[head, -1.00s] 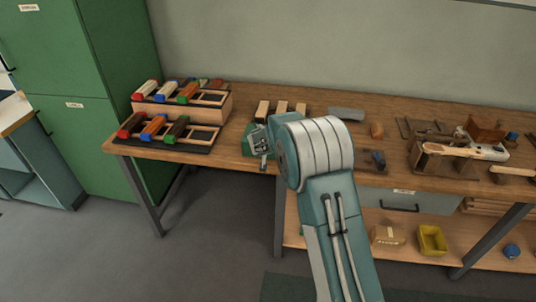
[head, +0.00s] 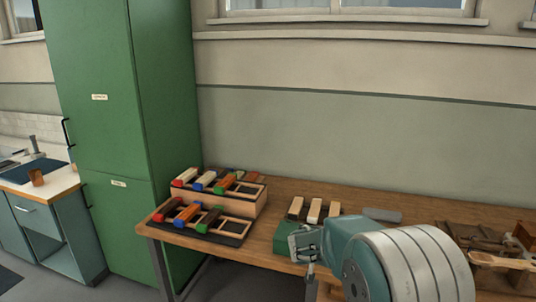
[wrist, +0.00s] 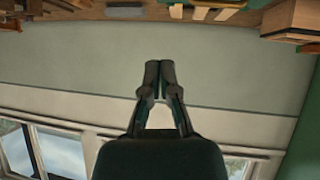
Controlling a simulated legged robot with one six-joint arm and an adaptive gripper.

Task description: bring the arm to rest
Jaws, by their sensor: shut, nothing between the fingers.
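My arm shows large in the head view at the lower right, with a teal and white banded joint in front of the workbench (head: 300,192). My gripper (wrist: 160,68) shows in the wrist view with its two dark fingers together and nothing between them. Behind it are the plain wall and, at the top of that view, the bench edge upside down. In the head view the gripper's fingers are hard to make out; a grey metal part shows by the green box on the bench.
A two-level rack (head: 262,205) with several coloured-end brush blocks stands at the bench's left. Pale wooden blocks (head: 314,211) lie right of it. Wooden tools (head: 485,245) lie at the far right. A tall green cabinet (head: 110,140) stands left; windows are above.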

